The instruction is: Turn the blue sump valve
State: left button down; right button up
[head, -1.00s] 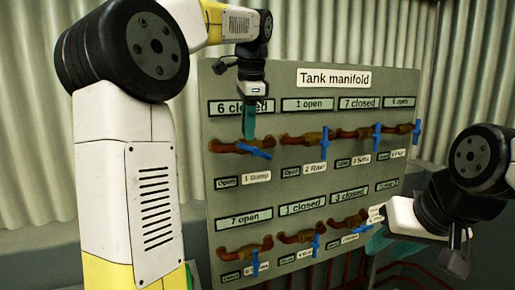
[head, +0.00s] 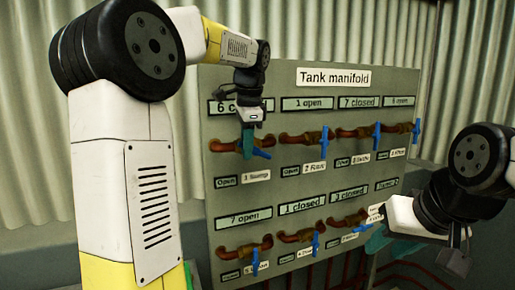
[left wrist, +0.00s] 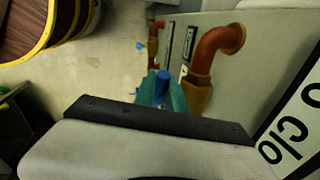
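The sump valve is at the upper left of the manifold panel, above a label reading "1 Sump" (head: 256,175). Its blue handle (head: 261,153) points down to the right from the copper-coloured pipe. My left gripper (head: 248,142) points down at this handle, its teal fingertips overlapping the handle's left end. In the left wrist view the blue handle (left wrist: 162,84) shows between the teal fingers; whether they press on it is unclear. My right gripper (head: 378,240) is at the panel's lower right, its fingers partly hidden by its own body.
The panel (head: 290,195) has two rows of valves with blue handles, pipes and labels. A neighbouring handle (head: 323,142) stands close to the right of the sump valve. My left gripper partly covers the display (head: 221,107) above the sump valve.

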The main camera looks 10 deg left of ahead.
pick_arm(q)
jog(key=shift+s+a+h, duration=0.1)
jog(key=shift+h, duration=0.2)
jog(key=shift+a+f+t+h, duration=0.1)
jog(key=shift+f+t+h, duration=0.15)
jog(key=shift+t+h, duration=0.45)
jog(key=shift+f+n+t+h, duration=0.35)
jog(key=shift+t+h, duration=0.45)
jog(key=shift+h, duration=0.4)
jog(key=c, duration=1.7)
grip_release()
jog(key=v, duration=0.7)
jog(key=shift+s+a+r, duration=0.1)
jog(key=shift+s+r, duration=0.1)
jog(key=shift+s, duration=0.1)
